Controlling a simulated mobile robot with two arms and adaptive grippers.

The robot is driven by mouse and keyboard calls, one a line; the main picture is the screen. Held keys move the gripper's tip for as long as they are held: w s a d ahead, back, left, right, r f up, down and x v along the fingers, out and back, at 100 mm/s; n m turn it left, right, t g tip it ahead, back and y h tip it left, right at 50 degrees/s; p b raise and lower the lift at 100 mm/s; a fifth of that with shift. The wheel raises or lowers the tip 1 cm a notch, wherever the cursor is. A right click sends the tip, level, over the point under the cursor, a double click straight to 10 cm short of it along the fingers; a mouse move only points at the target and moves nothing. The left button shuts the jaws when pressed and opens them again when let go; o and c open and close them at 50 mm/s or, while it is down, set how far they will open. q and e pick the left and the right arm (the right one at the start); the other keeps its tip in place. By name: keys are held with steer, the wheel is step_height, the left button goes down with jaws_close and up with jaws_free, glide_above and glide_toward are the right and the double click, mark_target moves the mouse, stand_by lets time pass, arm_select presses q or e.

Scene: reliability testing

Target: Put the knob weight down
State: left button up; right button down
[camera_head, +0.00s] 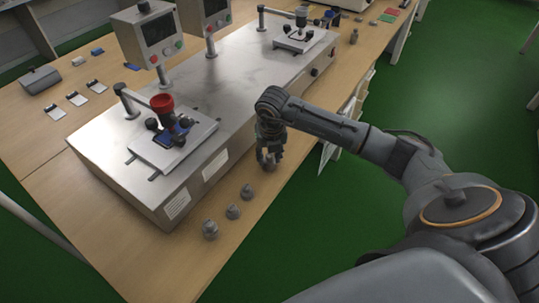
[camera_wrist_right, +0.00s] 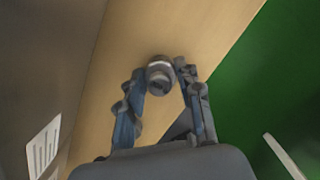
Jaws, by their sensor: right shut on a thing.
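My right gripper (camera_head: 269,150) reaches down over the strip of table in front of the test machine, its fingers pointing at the tabletop. It is shut on a grey metal knob weight (camera_head: 268,164), low over or on the wood; I cannot tell whether it touches. In the right wrist view the gripper (camera_wrist_right: 164,72) has one finger on each side of the round knob weight (camera_wrist_right: 160,78). Three similar weights stand in a row nearer the front: a larger one (camera_head: 210,230), a middle one (camera_head: 233,211) and a smaller one (camera_head: 247,192). My left gripper is out of view.
The long metal test machine (camera_head: 215,85) stands just left of the gripper, with a red-topped knob (camera_head: 162,103) on its near station. The wooden table (camera_head: 225,258) ends to the right above green floor (camera_head: 460,100). A small weight (camera_head: 354,36) stands farther back.

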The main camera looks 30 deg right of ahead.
mark_target(271, 167)
steer(key=shift+f, duration=0.15)
steer(key=c, duration=0.9)
jaws_free()
step_height(271, 167, up, 12)
steer(key=s, duration=0.1)
steer(key=shift+s+a+b, duration=0.3)
steer(key=shift+s, duration=0.05)
